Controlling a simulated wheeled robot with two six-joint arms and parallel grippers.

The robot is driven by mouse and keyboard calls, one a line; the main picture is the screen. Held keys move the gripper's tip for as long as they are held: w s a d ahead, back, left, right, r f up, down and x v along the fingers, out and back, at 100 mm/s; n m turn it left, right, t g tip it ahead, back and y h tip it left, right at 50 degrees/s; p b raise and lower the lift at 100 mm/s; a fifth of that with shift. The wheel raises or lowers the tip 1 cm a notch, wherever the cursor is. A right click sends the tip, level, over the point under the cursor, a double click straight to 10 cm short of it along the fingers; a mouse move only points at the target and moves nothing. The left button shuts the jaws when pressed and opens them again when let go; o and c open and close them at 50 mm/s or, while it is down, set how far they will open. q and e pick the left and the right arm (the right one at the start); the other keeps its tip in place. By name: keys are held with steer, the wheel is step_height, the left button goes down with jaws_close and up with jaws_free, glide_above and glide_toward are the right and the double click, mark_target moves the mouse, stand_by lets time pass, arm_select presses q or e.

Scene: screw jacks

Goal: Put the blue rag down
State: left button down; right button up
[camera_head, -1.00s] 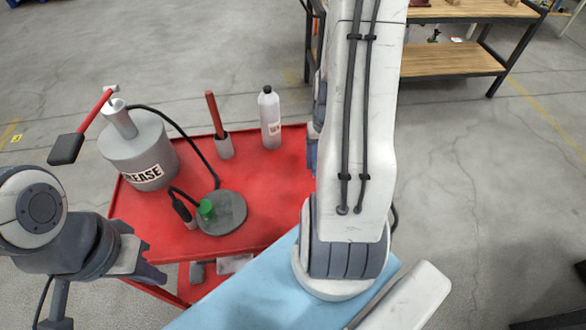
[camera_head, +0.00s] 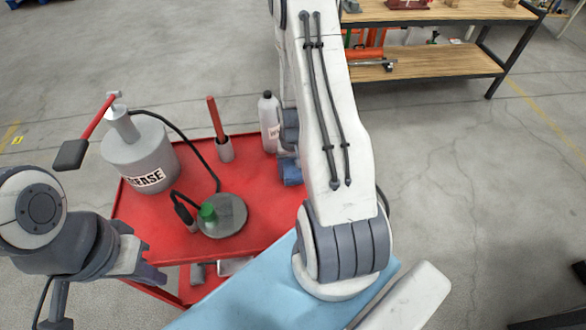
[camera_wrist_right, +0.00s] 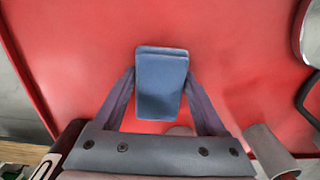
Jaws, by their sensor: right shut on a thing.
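The blue rag (camera_wrist_right: 161,84) is a folded block between the two fingers of my right gripper (camera_wrist_right: 162,98), which is shut on it. In the wrist view it is over bare red cart top; I cannot tell whether it touches. In the head view the rag (camera_head: 291,172) shows beside my right arm, over the right part of the red cart (camera_head: 258,205). My arm hides most of that gripper there. My left gripper (camera_head: 150,274) is at the cart's front left edge, apart from the rag; its jaw opening is unclear.
On the cart stand a grease can (camera_head: 140,155), a red-handled tool in a grey cup (camera_head: 224,149), a bottle (camera_head: 269,122) partly behind my arm, and a grey disc (camera_head: 222,214) with a green piece. A wooden shelf (camera_head: 430,62) stands behind. The cart's middle is bare.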

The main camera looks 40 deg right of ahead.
mark_target(293, 170)
steer(key=shift+f, duration=0.1)
steer(key=o, duration=1.1)
steer(key=shift+o, duration=0.2)
step_height(293, 170, up, 12)
steer(key=shift+b, duration=0.35)
steer(key=s+a+r+n, duration=0.1)
steer(key=a+r+n, duration=0.25)
steer(key=a, duration=0.55)
steer(key=a+r+n, duration=0.3)
steer(key=a+r, duration=0.2)
steer(key=a, duration=0.5)
steer(key=s+a+r+n, duration=0.2)
steer(key=s+a+n, duration=0.1)
steer(key=s+a, duration=0.2)
steer(key=s+a+r+n+y, duration=0.1)
steer(key=s+a+n, duration=0.3)
steer(key=s, duration=0.5)
steer(key=shift+s+a+r, duration=0.3)
steer(key=shift+a+r, duration=0.6)
steer(key=shift+a, duration=0.3)
